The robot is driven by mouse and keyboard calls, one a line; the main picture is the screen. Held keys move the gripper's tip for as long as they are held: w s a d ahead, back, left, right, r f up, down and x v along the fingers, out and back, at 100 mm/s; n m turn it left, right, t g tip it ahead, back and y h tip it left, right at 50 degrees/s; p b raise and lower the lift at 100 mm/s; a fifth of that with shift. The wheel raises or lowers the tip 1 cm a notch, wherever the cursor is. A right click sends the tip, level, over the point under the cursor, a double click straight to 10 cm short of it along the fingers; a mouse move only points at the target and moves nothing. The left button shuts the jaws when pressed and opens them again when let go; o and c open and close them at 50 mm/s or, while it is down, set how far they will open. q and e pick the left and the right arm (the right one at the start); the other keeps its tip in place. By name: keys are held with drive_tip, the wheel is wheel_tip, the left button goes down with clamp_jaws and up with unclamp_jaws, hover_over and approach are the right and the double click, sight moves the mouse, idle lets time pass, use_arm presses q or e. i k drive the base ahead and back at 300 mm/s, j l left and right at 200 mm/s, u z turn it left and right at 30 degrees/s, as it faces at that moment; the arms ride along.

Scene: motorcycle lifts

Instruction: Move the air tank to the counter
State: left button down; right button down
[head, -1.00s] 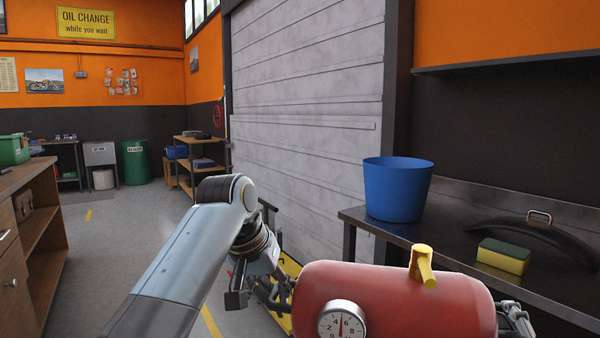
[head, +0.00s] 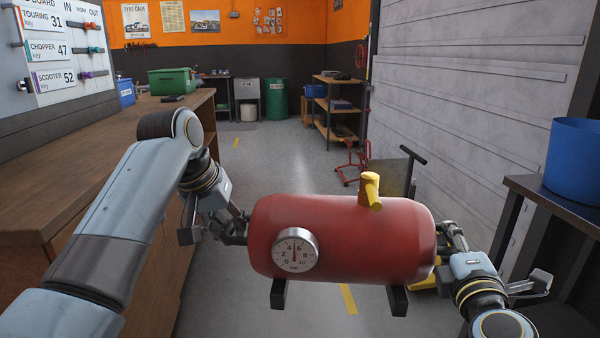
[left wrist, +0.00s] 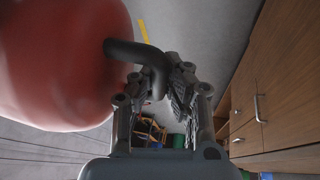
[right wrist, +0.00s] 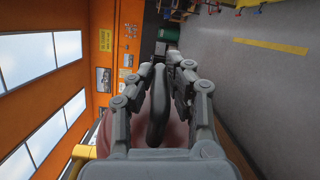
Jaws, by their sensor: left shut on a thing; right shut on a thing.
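The air tank (head: 345,238) is a red cylinder with a round gauge, a yellow valve on top and dark feet below. It is held level in the air between my two grippers in the head view. My left gripper (head: 236,232) is at its left end, shut on a dark bent handle that shows in the left wrist view (left wrist: 140,52). My right gripper (head: 447,240) is at its right end, shut on a dark handle seen in the right wrist view (right wrist: 157,105). The wooden counter (head: 90,185) runs along the left side of the head view.
A green crate (head: 172,81) stands on the counter's far part; its near top looks bare. A board with key labels (head: 60,50) is above it. At right, a dark bench (head: 560,195) carries a blue bucket (head: 574,160). A shelf (head: 338,110) and green bin (head: 277,98) stand behind.

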sight(122, 129)
drive_tip(key=i, duration=1.55)
drive_tip(key=i+u, duration=0.1)
drive_tip(key=i, duration=1.45)
drive_tip(key=i+l, duration=0.15)
drive_tip(key=i, duration=1.4)
drive_tip(key=u, duration=2.55)
drive_tip(key=i+l, duration=0.05)
drive_tip(key=l, duration=0.05)
